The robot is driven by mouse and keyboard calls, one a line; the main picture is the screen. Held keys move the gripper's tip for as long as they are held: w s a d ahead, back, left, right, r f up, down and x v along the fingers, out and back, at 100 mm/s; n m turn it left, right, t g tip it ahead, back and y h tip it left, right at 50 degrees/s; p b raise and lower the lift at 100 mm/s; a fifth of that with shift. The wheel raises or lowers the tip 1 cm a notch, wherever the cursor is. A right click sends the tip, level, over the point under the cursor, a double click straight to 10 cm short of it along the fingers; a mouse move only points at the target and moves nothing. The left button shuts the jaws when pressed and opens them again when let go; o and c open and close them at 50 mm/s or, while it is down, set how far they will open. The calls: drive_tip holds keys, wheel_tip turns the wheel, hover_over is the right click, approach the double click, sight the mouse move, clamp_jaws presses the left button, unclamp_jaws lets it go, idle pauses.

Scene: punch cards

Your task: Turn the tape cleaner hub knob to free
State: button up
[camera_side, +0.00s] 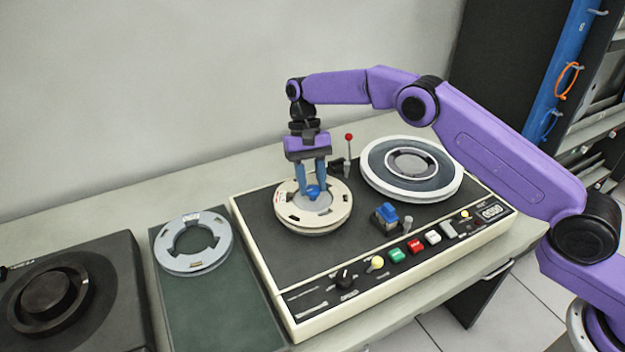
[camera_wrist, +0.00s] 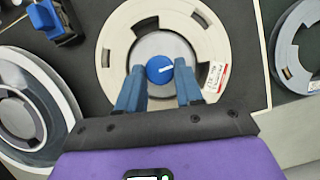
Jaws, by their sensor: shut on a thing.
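The tape cleaner (camera_side: 262,262) is a cream-edged machine with a dark top. Its blue hub knob (camera_side: 313,191) sits at the centre of a cream ring-shaped reel (camera_side: 290,219) on the left of the top. My gripper (camera_side: 313,186) reaches straight down over this hub, its blue fingers on either side of the knob. In the wrist view, the knob (camera_wrist: 159,69) shows a white pointer line directed to the right and slightly up. My gripper (camera_wrist: 160,84) is shut on the knob there. Any hub position label is too small to read or hidden.
A larger grey reel with a white rim (camera_side: 368,183) sits on the machine's right side. A red-tipped lever (camera_side: 348,150) stands behind the hub. A blue block (camera_side: 385,214) and several buttons lie in front. A grey ring (camera_side: 167,261) rests on a green mat (camera_side: 215,312) at left.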

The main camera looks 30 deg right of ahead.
drive_tip(key=shift+n+h, duration=0.4)
drive_tip(key=shift+n, duration=0.5)
drive_tip(key=shift+a, duration=0.1)
drive_tip(key=o, duration=1)
drive_tip(key=shift+o, duration=0.2)
drive_tip(key=shift+r, duration=0.1)
